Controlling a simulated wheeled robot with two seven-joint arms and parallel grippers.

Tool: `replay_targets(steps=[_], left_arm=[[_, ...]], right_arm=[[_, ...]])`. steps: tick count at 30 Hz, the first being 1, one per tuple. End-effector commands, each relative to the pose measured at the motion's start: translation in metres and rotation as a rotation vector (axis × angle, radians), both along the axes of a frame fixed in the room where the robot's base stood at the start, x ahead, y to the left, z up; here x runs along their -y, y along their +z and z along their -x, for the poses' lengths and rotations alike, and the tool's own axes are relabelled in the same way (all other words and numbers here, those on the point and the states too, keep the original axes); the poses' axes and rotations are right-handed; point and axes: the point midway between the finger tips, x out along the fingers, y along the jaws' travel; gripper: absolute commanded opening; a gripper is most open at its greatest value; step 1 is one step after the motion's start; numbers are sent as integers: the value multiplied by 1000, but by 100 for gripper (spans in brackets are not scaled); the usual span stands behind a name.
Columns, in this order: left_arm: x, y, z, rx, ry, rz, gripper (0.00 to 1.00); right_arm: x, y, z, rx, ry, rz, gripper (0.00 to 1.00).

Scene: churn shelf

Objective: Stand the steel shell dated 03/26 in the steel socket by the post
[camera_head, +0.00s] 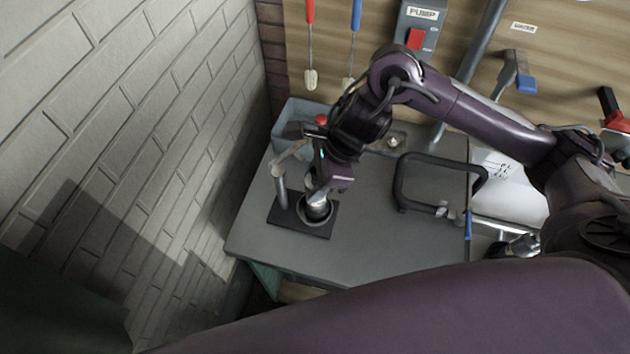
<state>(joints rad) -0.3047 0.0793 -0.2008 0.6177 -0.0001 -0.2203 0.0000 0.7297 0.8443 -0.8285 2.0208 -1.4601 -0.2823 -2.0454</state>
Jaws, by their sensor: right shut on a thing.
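My right gripper (320,190) points down over the grey bench and is shut on a steel shell (318,208). The shell is upright, with its lower end in or just over the round steel socket (303,221) on a black base plate; I cannot tell if it is fully seated. The date on the shell cannot be read from here. The upright post (281,190) stands on the same plate, just left of the shell. My left gripper is not in view.
A black frame-like handle (398,185) stands on the grey bench (360,245) to the right. A brick wall (130,110) closes the left side. The bench front is clear.

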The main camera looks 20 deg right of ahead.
Motion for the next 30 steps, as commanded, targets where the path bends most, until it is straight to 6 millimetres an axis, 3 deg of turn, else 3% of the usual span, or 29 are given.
replay_targets(steps=[9,10,14,23,30], left_arm=[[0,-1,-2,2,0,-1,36],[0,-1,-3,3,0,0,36],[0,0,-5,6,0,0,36],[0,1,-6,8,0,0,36],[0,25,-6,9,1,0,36]], right_arm=[[0,-6,-1,2,-1,-1,0],[0,-7,0,1,0,1,42],[0,-7,0,1,0,1,59],[1,-5,0,2,-1,1,60],[13,28,2,4,-2,3,60]])
